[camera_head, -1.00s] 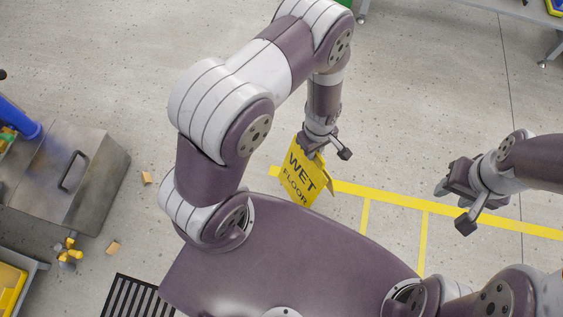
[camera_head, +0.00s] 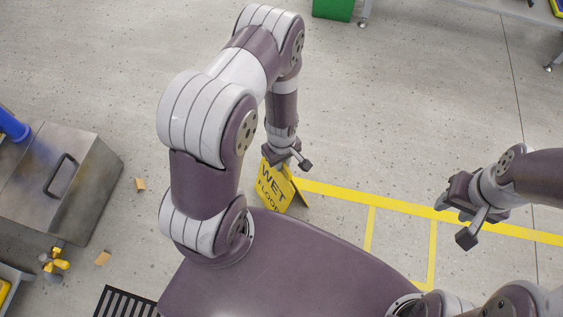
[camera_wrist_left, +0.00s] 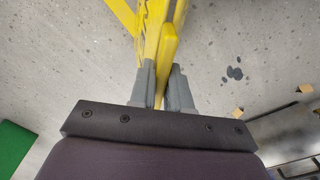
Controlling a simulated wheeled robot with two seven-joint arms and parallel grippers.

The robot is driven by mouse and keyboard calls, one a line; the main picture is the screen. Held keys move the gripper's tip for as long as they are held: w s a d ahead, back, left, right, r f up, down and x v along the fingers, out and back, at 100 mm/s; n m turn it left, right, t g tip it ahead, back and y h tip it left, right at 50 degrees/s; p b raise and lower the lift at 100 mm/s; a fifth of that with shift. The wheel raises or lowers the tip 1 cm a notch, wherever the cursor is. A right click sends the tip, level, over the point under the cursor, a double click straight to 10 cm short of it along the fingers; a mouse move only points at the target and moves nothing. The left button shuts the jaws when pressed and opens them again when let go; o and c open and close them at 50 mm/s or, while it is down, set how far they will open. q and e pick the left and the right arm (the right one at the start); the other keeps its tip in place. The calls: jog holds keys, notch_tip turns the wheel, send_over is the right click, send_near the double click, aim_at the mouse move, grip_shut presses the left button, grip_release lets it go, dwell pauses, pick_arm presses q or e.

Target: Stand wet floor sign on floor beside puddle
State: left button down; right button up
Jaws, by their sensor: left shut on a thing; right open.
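The yellow wet floor sign (camera_head: 270,186) hangs below my left gripper (camera_head: 287,163) in the head view, its lettered face turned toward the camera. My left gripper is shut on its top edge. In the left wrist view the sign (camera_wrist_left: 166,48) runs away from between the two grey fingers (camera_wrist_left: 163,90). I cannot tell whether its lower edge touches the floor. My right gripper (camera_head: 455,219) is open and empty at the right. Small dark wet-looking spots (camera_wrist_left: 234,73) lie on the floor in the left wrist view; no clear puddle shows in the head view.
A grey metal box (camera_head: 68,185) with a handle stands at the left. Small tan blocks (camera_head: 140,184) and a yellow-handled valve (camera_head: 56,261) lie near it. Yellow floor lines (camera_head: 400,207) run rightward. A green bin (camera_head: 333,8) stands at the top. Open floor lies behind the arm.

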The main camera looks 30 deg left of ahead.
pick_arm(q)
jog(key=c, duration=1.1)
grip_release()
jog(key=s+r+m+p, duration=0.1)
jog(key=r+m, duration=0.3)
jog(key=r, duration=0.6)
jog(key=s+d+r+m+t+p, duration=0.1)
jog(key=s+r+m+p, duration=0.1)
jog(key=r, duration=0.9)
jog(key=s+d+r+m+p, duration=0.1)
jog(key=r+m+p, duration=0.3)
jog(key=r, duration=0.7)
jog(key=shift+s+d+r+m, duration=0.1)
jog(key=shift+s+d+m, duration=0.15)
jog(key=shift+m, duration=0.65)
